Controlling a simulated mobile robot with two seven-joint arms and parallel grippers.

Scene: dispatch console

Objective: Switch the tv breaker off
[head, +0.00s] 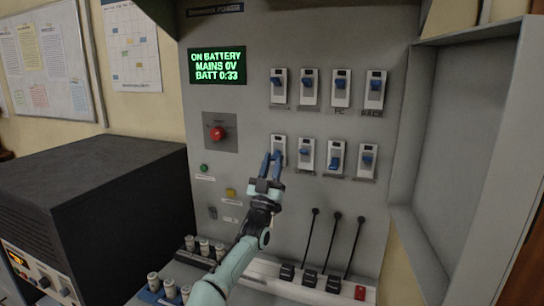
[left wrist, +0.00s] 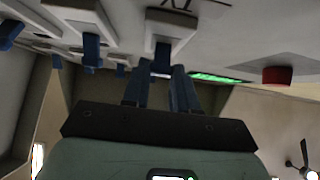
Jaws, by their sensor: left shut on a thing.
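The panel carries two rows of white breakers with blue levers. My left gripper (head: 271,157) is at the leftmost breaker of the lower row (head: 278,146), its fingers shut on that breaker's blue lever. In the left wrist view the two dark blue fingers (left wrist: 161,84) meet the blue lever (left wrist: 162,58) under its white plate. The fingers hide much of this lever in the head view, so its position is unclear. Its label is not readable, so I cannot tell whether it is the tv breaker. My right gripper is not in view.
A green-lit display (head: 217,66) reads ON BATTERY, MAINS 0V. A red knob (head: 217,133) sits left of the breakers. Black-stemmed levers (head: 333,245) stand below right. A dark box (head: 100,200) is at left; an open cabinet door (head: 460,140) is at right.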

